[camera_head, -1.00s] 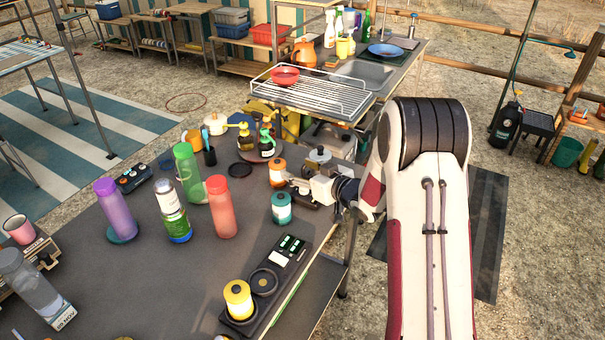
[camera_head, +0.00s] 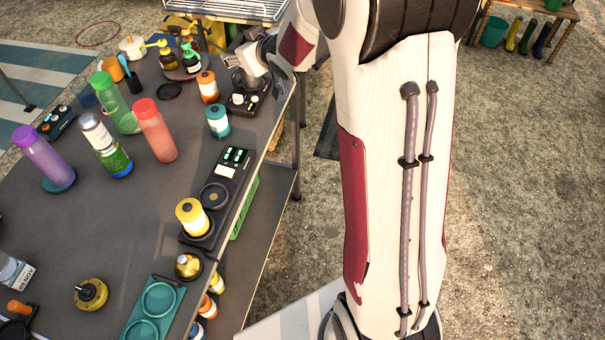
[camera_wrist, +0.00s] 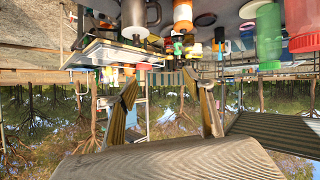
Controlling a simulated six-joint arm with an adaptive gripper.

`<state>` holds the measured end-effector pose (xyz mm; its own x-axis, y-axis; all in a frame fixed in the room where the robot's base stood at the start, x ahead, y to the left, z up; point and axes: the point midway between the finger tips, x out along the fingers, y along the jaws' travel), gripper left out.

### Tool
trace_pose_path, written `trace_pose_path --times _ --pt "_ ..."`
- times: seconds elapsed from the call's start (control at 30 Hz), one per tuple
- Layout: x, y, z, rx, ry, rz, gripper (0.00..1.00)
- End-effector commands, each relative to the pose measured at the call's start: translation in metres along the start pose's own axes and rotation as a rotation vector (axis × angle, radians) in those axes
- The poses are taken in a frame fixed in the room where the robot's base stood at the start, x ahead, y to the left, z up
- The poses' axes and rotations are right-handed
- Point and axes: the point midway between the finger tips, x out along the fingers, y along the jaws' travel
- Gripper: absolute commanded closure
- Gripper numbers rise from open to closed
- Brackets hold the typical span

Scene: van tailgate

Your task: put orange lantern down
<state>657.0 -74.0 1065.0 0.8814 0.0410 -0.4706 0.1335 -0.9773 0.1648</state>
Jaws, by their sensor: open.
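The orange lantern (camera_head: 208,87), an orange cylinder with a pale band, stands upright on the dark table near its right edge, just behind a teal lantern-like cylinder (camera_head: 218,121). My gripper (camera_head: 247,62) is to its right and slightly beyond, apart from it; its fingertips are hard to make out in the head view. In the wrist view, which is upside down, my gripper (camera_wrist: 166,95) shows two spread fingers with nothing between them.
A black device with pale knobs (camera_head: 243,103) sits close beside the lantern. Green (camera_head: 115,103), red (camera_head: 157,130) and purple (camera_head: 43,158) bottles stand to the left. A yellow cylinder (camera_head: 192,217) stands on a black panel nearer.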

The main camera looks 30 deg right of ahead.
Motion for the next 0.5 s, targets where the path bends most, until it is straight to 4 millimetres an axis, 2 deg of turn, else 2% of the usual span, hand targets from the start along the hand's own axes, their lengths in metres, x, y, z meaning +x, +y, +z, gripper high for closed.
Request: trace_pose_path --times 0.2,0.5 --pt "-0.046 0.003 -0.009 0.011 -0.063 0.062 0.48" --pt "-0.110 -0.001 -0.005 0.044 -0.161 0.119 0.48"
